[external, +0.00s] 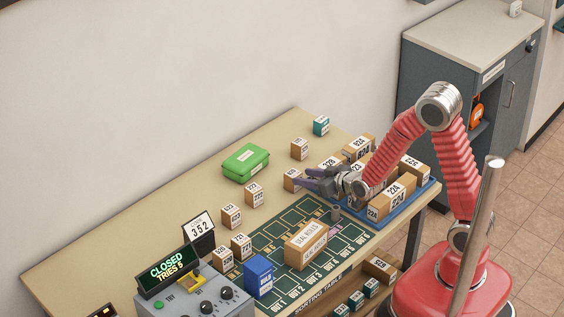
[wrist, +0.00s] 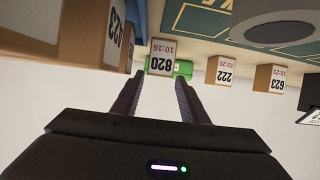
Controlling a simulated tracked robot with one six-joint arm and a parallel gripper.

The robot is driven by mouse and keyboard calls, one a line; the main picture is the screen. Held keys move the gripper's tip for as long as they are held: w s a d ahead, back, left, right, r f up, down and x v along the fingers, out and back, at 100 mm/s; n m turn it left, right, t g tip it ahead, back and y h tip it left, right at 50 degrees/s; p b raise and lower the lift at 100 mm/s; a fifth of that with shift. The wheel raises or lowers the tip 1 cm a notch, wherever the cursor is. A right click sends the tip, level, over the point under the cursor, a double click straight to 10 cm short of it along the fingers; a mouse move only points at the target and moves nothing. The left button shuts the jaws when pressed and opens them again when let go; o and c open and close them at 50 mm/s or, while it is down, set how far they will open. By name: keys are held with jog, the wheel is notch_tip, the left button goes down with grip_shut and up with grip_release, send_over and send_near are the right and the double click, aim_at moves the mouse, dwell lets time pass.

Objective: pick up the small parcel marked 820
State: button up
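The small parcel marked 820 (wrist: 161,57) is a brown box with a white label, upside down in the wrist view. It stands just beyond and between my fingertips, apart from them as far as I can tell. In the external view a small brown parcel (external: 291,181), its label too small to read, sits directly in front of my gripper (external: 309,180). My gripper is open and empty; its two dark fingers (wrist: 158,80) are spread apart in the wrist view and point at the parcel, low over the table.
A blue tray (external: 408,212) of larger parcels lies under and beside my wrist. A parcel marked 222 (wrist: 221,71) and another small parcel (wrist: 270,78) stand farther off.

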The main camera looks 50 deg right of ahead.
aim_at(298, 176)
jog(key=shift+w, duration=0.1)
jog(key=shift+x, duration=2.95)
jog(key=shift+f, duration=0.1)
jog(key=shift+c, duration=0.2)
jog(key=c, duration=0.7)
jog(key=shift+r, duration=5.05)
